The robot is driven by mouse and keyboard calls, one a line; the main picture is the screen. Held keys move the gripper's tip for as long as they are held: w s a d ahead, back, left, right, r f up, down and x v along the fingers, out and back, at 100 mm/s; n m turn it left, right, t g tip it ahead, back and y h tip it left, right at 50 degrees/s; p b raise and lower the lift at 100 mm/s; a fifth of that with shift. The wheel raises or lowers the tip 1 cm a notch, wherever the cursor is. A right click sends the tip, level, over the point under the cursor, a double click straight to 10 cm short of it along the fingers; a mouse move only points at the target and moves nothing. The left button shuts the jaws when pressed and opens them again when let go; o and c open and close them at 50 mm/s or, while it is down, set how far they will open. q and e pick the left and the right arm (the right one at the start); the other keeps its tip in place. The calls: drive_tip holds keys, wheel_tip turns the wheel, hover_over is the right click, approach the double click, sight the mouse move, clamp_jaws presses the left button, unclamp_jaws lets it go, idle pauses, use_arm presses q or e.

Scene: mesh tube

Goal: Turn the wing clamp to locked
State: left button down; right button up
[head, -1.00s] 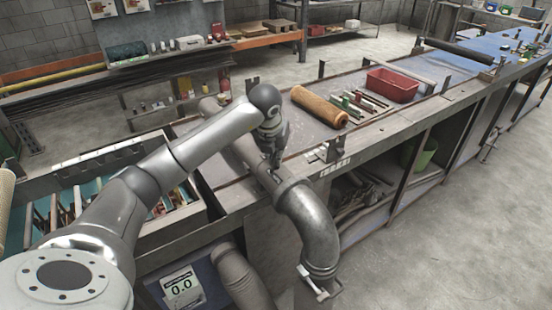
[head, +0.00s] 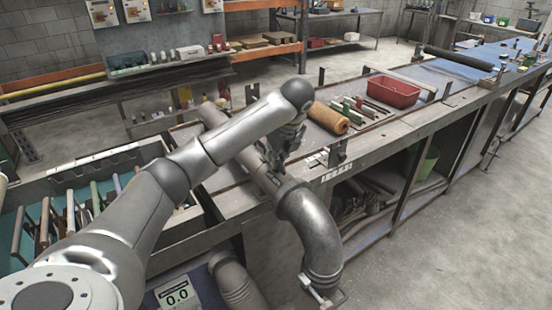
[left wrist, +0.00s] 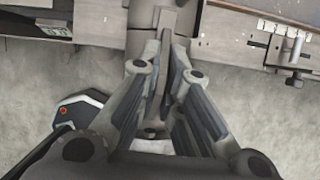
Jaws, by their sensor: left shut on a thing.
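My left gripper (head: 272,160) is at the grey pipe, just behind the flange of the metal elbow (head: 318,232). It slants down to the left onto a small grey part (head: 271,181) on top of the pipe, which looks like the wing clamp. In the left wrist view the gripper (left wrist: 166,70) is closed around a narrow upright grey piece (left wrist: 166,48). The fingers hide most of this piece, so its turn angle cannot be told. My right gripper is not in view.
A brown mesh roll (head: 328,118) and a red tray (head: 393,92) lie on the bench behind. A bracket with a scale (head: 338,153) stands right of the gripper. A crate of tools is at left. A display (head: 177,296) reads 0.0. Open floor lies at right.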

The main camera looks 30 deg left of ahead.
use_arm(q)
drive_tip(key=shift+r+n, duration=0.1)
drive_tip(key=shift+n, duration=0.4)
drive_tip(key=c, duration=1.6)
unclamp_jaws()
drive_tip(key=v, duration=1.2)
drive_tip(key=shift+w, duration=0.15)
